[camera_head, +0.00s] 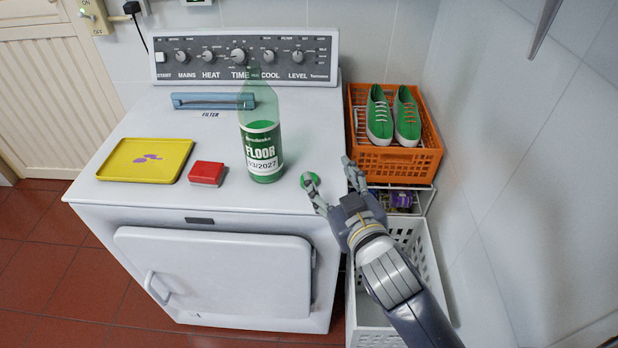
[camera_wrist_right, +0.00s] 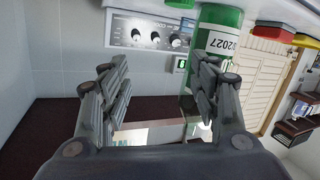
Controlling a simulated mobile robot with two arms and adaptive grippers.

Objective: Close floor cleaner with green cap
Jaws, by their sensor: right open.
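The floor cleaner is a clear green bottle (camera_head: 262,150) with a white label, standing upright on the white washing machine's top. Its neck reaches up in front of the control panel, and no cap shows on it. A round green cap (camera_head: 310,179) lies on the machine top to the right of the bottle, near the front edge. My right gripper (camera_head: 332,180) is open, with one fingertip beside or over the cap; I cannot tell if they touch. In the right wrist view my open fingers (camera_wrist_right: 160,85) hold nothing, and the bottle (camera_wrist_right: 217,52) is behind the right-hand finger. My left gripper is not in view.
A red box (camera_head: 207,173), a yellow tray (camera_head: 146,160) and a blue handle-like piece (camera_head: 211,100) are on the machine (camera_head: 120,195). An orange crate (camera_head: 398,161) with green shoes stands at right, above a white basket (camera_head: 425,262). A wall bounds the right side.

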